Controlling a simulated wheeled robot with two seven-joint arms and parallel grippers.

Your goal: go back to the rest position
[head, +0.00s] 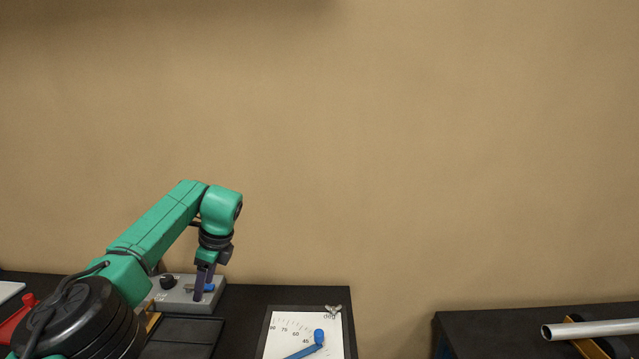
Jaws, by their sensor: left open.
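My left arm comes in from the left in the head view, green with black joints. Its gripper (205,283) points down at a grey box (178,297) on the black table. The gripper is open, with its dark fingers around or just in front of a small blue part (209,288) on the box. I cannot tell whether the fingers touch it. A black knob (167,282) sits on the same box, left of the gripper. My right gripper is not in view.
A white angle chart (290,329) with a blue lever (308,346) lies right of the box. A gap separates the left table (335,296) from a right one (470,324), which carries a pale tube (592,329). A red object (18,318) is at far left.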

